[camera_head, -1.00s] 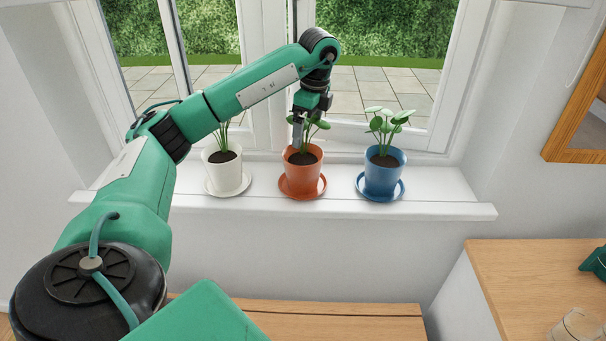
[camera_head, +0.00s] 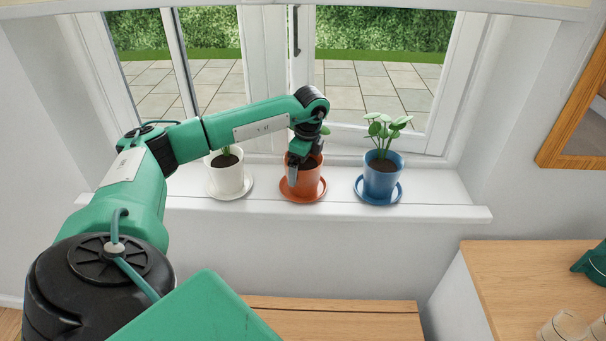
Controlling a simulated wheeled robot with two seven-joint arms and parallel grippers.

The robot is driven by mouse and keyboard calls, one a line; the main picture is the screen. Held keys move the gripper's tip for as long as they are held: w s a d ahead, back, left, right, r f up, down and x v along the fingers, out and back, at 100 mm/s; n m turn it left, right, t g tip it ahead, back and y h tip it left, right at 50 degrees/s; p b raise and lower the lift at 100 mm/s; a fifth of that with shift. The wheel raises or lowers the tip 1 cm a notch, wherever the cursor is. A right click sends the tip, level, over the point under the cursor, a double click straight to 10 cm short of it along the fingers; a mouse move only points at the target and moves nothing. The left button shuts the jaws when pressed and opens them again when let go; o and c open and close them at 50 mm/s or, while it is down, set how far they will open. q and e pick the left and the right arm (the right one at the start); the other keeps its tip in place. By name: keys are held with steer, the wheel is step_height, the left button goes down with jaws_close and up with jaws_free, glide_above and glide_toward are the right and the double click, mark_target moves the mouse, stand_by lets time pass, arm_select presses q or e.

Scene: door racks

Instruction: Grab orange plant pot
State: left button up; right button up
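The orange plant pot (camera_head: 309,184) stands upright on an orange saucer (camera_head: 321,194) in the middle of the white window sill. My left arm reaches in from the left, and its gripper (camera_head: 292,176) points down at the pot's front left rim. A finger overlaps the pot's near side. The other finger, most of the plant and part of the soil are hidden behind the wrist, so I cannot tell whether the fingers are around the rim or closed. My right gripper is not clearly in view.
A white pot (camera_head: 228,178) stands left of the orange one, partly behind my arm. A blue pot (camera_head: 381,180) with a leafy plant stands to its right. The window sill (camera_head: 440,212) has free room at its right end. Glasses (camera_head: 562,327) stand on the wooden counter (camera_head: 500,262).

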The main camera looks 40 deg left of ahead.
arm_select(q)
steer(key=c, duration=1.1)
steer(key=shift+o, duration=0.2)
